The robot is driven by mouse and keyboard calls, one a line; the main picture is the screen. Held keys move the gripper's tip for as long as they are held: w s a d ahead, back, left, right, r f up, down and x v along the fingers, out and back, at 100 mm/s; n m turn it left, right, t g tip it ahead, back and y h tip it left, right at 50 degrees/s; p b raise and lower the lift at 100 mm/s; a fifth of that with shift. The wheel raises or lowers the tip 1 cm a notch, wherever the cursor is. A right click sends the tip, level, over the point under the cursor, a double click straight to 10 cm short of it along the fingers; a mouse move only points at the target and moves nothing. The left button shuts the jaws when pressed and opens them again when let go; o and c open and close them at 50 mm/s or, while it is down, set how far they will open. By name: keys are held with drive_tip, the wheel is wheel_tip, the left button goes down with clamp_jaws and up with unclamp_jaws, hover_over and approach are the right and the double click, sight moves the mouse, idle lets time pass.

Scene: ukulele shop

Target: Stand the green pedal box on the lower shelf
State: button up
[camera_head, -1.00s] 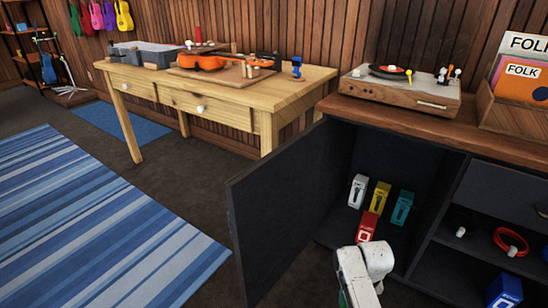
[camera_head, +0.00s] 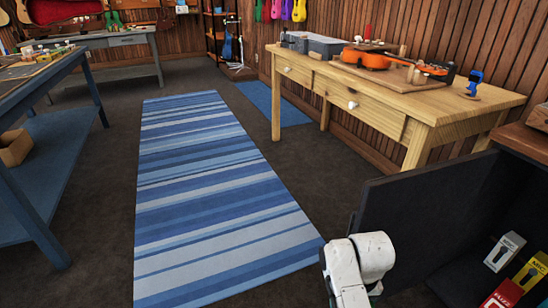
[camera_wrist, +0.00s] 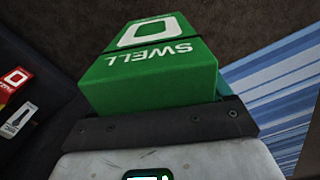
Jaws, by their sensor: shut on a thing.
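The green pedal box (camera_wrist: 150,78), lettered "SWELL" with a white square emblem, is held in my gripper (camera_wrist: 160,122) in the wrist view. The dark jaw edge lies across the near end of the box, and the box extends away from it over the dark floor. In the head view the gripper's tips are hidden behind my white wrist. A lower shelf (camera_head: 50,165) runs under the blue bench at the left; the pictures do not settle whether it is the task's shelf.
The dark cabinet's open door (camera_head: 410,222) stands just right of my arm. White (camera_head: 504,252), yellow (camera_head: 533,270) and red (camera_head: 503,296) boxes are inside. A cardboard box (camera_head: 14,147) sits on the bench's lower shelf. The striped rug (camera_head: 215,200) and surrounding floor are clear.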

drive_tip(key=s+r+p, duration=0.4)
drive_tip(key=r+p, duration=0.8)
drive_tip(key=p, duration=0.2)
drive_tip(key=s+r+p, duration=0.4)
drive_tip(key=r+p, duration=0.9)
drive_tip(key=shift+s+r+p, duration=0.15)
drive_tip(key=shift+r+p, duration=0.05)
drive_tip(key=shift+p, duration=0.2)
